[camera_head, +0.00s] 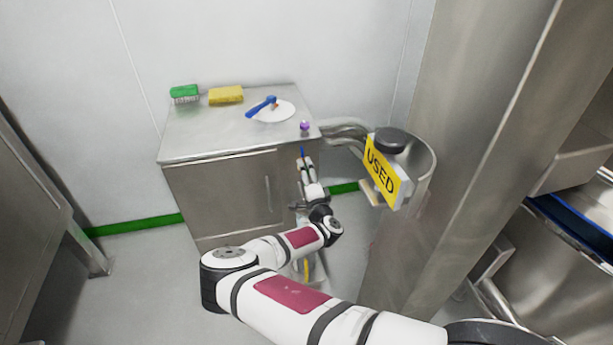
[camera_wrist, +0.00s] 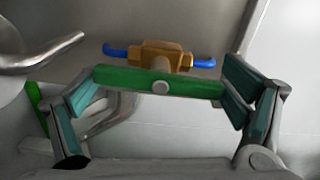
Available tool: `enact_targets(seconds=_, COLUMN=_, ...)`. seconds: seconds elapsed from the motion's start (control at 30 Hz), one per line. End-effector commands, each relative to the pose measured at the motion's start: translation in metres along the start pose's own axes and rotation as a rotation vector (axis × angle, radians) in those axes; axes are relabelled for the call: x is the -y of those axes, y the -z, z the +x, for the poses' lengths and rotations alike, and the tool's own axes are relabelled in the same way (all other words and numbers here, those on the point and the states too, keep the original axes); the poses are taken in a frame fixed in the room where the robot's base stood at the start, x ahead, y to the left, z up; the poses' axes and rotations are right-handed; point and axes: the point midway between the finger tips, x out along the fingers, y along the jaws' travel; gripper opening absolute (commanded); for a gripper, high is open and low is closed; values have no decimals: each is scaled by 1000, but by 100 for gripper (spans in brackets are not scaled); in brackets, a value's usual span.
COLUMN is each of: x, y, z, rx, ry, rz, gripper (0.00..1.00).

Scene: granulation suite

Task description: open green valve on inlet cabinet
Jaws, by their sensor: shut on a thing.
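The green valve handle (camera_wrist: 130,80) is a flat bar lying nearly level across the wrist view. A bolt head shows at its middle. Behind it is a brass valve body (camera_wrist: 152,48) with blue pipe ends (camera_wrist: 200,62) on both sides, and the bar lies roughly in line with them. My gripper (camera_wrist: 160,92) has one finger at each end of the bar and is shut on it lengthwise. In the head view my gripper (camera_head: 306,166) is at the right front of the steel cabinet (camera_head: 222,194); the green handle cannot be made out there.
A green brush (camera_head: 185,93), a yellow sponge (camera_head: 226,95), a white plate (camera_head: 283,112) with a blue-handled tool (camera_head: 262,106), and a purple knob (camera_head: 305,126) are on the cabinet top. A yellow USED sign (camera_head: 381,172) and curved steel pipes (camera_head: 345,130) are close to the right.

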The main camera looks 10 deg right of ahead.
Motion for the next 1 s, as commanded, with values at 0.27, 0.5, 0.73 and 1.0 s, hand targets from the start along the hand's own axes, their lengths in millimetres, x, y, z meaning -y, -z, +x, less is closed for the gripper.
enact_targets(seconds=0.27, x=-2, y=-3, z=0, rx=6, ry=-5, rz=-42, gripper=64)
enact_targets(seconds=0.5, x=-2, y=-3, z=0, rx=6, ry=-5, rz=-46, gripper=64)
enact_targets(seconds=0.73, x=-2, y=-3, z=0, rx=5, ry=-5, rz=-45, gripper=100)
enact_targets(seconds=1.0, x=-1, y=-1, z=0, rx=2, ry=-3, rz=-44, gripper=100)
